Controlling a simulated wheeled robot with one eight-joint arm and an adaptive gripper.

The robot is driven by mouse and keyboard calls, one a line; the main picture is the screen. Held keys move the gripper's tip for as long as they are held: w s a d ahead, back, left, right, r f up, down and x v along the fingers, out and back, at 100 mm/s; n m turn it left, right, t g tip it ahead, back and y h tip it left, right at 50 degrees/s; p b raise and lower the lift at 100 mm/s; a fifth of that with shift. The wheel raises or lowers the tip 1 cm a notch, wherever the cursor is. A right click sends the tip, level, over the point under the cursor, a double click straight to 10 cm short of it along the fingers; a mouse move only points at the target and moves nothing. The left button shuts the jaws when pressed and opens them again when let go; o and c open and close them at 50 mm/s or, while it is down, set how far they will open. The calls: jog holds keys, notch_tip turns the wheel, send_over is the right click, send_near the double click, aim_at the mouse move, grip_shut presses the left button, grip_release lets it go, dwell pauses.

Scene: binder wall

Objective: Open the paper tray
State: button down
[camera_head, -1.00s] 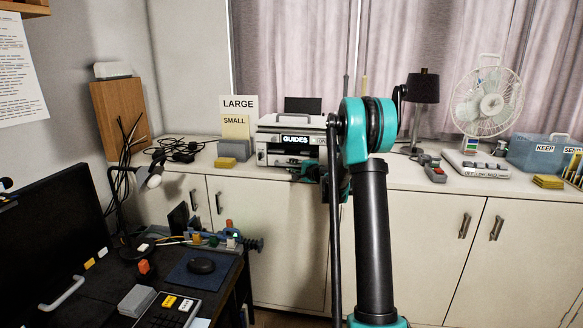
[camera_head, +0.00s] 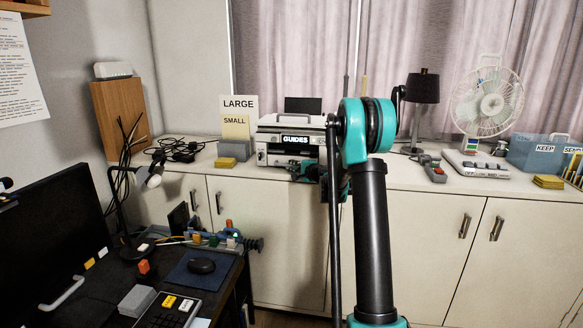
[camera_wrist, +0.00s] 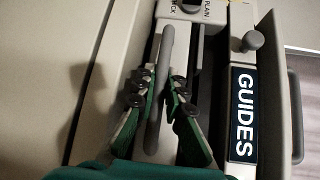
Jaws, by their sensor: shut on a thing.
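The beige printer (camera_head: 268,128) stands on the long cabinet top, with a black GUIDES label on its front. The label (camera_wrist: 243,115) also shows in the wrist view. The paper tray's front (camera_wrist: 150,147) carries a long grey bar handle (camera_wrist: 167,48). My gripper (camera_wrist: 158,88) has a finger on each side of this handle and is shut on it. In the head view my gripper (camera_head: 308,172) is at the printer's lower front, partly hidden by my arm. How far the tray is out cannot be told.
LARGE and SMALL cards (camera_head: 237,115) stand left of the printer, with a yellow block (camera_head: 226,162) before them. A lamp (camera_head: 422,88), a fan (camera_head: 488,105) and a blue box (camera_head: 535,153) are to the right. A cluttered desk (camera_head: 95,290) fills the lower left.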

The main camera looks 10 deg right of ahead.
jog(key=s+a, duration=0.4)
jog(key=s, duration=0.9)
jog(key=s+a, duration=0.4)
jog(key=s, duration=0.9)
jog(key=shift+a, duration=0.15)
jog(key=shift+w, duration=0.1)
jog(key=c, duration=1.8)
grip_release()
jog(key=shift+c, duration=0.2)
jog(key=v, duration=1.2)
jog(key=shift+f, duration=0.1)
